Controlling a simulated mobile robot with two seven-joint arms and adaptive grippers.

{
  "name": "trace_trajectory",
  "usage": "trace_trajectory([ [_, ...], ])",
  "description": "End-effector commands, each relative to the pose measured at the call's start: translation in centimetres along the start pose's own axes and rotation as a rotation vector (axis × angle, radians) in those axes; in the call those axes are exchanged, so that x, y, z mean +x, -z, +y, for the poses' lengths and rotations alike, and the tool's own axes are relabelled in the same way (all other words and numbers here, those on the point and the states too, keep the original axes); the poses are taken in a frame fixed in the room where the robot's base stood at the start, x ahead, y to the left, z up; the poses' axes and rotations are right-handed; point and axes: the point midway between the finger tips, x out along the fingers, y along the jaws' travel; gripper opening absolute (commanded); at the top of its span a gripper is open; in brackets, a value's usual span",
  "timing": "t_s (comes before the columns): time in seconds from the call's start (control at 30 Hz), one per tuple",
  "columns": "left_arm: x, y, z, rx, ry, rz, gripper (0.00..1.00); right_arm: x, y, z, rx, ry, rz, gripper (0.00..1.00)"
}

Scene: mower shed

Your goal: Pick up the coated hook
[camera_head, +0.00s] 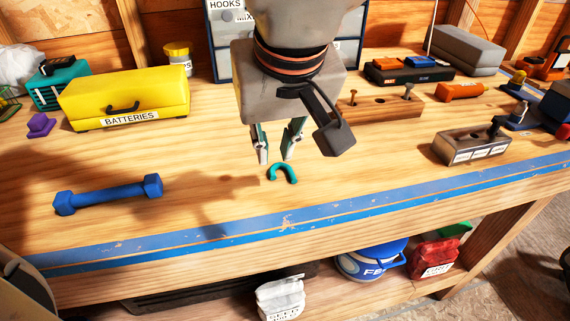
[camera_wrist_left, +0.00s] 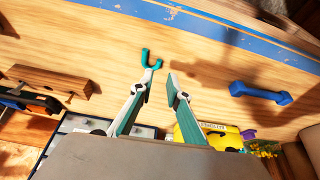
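The coated hook, a small teal U-shaped piece (camera_head: 283,173), lies on the wooden workbench (camera_head: 330,185) near the blue front strip. It also shows in the left wrist view (camera_wrist_left: 151,60), just beyond the fingertips. My left gripper (camera_head: 276,158) points down above the bench with its fingers spread and nothing between them. In the head view its fingertips are just behind the hook. In the left wrist view the open fingers (camera_wrist_left: 158,82) are apart from the hook, which lies closer to the left finger in that picture. My right gripper is not in view.
A blue dumbbell-shaped piece (camera_head: 108,194) lies left of the hook. A yellow batteries box (camera_head: 125,96) stands behind it. A wooden block with pegs (camera_head: 380,108) and a metal block (camera_head: 472,148) are to the right. The bench around the hook is clear.

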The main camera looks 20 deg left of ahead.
Motion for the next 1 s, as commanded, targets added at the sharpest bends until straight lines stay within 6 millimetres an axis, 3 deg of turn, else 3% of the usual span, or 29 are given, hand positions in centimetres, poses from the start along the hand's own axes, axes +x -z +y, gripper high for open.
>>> trace_trajectory([
  [0.37,3.9,-0.2,0.2,0.002,0.004,-0.008,0.16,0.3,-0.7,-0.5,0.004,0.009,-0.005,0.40],
  [0.6,7.0,-0.2,0.3,0.001,0.004,-0.008,0.16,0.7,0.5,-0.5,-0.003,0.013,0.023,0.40],
  [0.83,7.0,-0.1,0.3,0.000,0.000,-0.003,0.16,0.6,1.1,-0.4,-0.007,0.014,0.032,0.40],
  [0.9,7.0,-0.1,0.3,0.000,0.000,-0.003,0.01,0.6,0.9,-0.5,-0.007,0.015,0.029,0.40],
  [1.0,7.0,-0.1,0.3,0.000,0.001,-0.003,0.00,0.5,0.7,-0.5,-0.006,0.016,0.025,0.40],
])
